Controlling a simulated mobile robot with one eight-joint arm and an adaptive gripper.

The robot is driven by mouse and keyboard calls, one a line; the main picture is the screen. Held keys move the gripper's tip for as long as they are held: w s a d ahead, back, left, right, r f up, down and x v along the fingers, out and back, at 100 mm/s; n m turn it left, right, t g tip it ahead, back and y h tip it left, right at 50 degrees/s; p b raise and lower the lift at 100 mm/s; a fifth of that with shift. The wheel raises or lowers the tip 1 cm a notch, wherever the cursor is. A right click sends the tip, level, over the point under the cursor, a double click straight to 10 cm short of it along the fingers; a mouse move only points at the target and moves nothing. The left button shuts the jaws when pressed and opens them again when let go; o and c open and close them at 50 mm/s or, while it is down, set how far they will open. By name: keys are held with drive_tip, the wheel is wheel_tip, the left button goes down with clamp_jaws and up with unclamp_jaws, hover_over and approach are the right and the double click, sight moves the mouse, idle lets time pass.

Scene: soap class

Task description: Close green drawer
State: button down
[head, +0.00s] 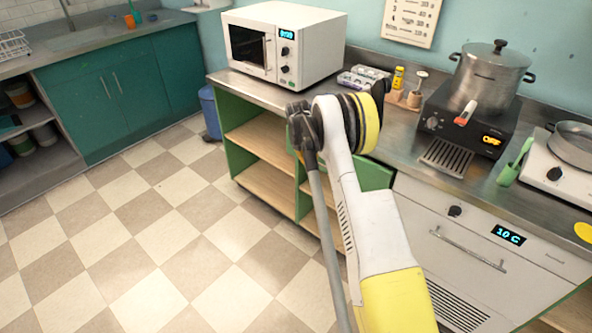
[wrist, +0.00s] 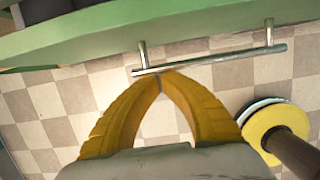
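The green drawer (head: 375,176) is under the counter, left of the white oven, and is partly hidden behind my arm in the head view. In the wrist view its green front (wrist: 100,38) crosses the top, with a dark gap behind its edge at upper left. Its metal bar handle (wrist: 225,57) shows below the front. My gripper (wrist: 162,74) has its yellow fingers meeting at the tips, right at the left part of the handle. I see nothing between the tips; whether they touch the bar is unclear. The gripper is hidden in the head view.
Open green-framed shelves (head: 262,148) stand left of the drawer. The white oven (head: 480,255) with a bar handle is on the right. The counter above holds a microwave (head: 285,45) and a pot (head: 490,75) on a stove. The checkered floor (head: 160,230) is clear.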

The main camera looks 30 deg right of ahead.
drive_tip(key=shift+w+d, duration=0.35)
drive_tip(key=shift+d, duration=0.55)
drive_tip(key=shift+w+d, duration=0.3)
drive_tip(key=shift+d, duration=0.55)
